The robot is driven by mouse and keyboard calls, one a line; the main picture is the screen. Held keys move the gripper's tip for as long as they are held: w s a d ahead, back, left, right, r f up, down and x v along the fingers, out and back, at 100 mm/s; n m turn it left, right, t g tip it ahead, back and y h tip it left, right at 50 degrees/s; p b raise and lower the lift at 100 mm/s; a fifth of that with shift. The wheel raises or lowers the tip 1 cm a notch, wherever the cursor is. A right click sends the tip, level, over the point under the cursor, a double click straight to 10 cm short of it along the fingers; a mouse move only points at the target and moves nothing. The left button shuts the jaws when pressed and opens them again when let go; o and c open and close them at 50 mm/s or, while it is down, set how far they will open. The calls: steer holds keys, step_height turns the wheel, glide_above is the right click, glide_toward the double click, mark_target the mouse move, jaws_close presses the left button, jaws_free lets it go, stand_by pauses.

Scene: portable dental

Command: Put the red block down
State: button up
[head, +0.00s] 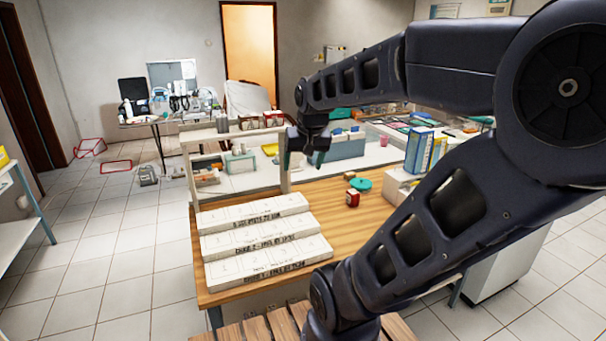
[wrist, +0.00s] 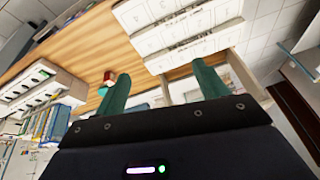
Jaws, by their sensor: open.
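The small red block (head: 352,199) rests on the wooden table, right of the middle in the head view. It also shows as a small red shape (wrist: 109,77) near the left finger in the wrist view. My gripper (head: 303,160) is raised near the table's back edge, to the left of the block and apart from it. Its two green fingers (wrist: 161,72) are spread with nothing between them, so it is open and empty.
Three long white boxes (head: 262,238) lie on the left of the wooden table (head: 320,200). A teal round thing (head: 360,184) lies just behind the block. Blue and yellow boxes (head: 419,150) stand to the right. Bare wood lies between the white boxes and the block.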

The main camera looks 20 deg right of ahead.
steer(key=s+a+n, duration=0.2)
steer(key=s, duration=0.3)
steer(key=shift+s+a+f, duration=0.25)
steer(key=shift+s+f, duration=0.05)
stand_by(1.0)
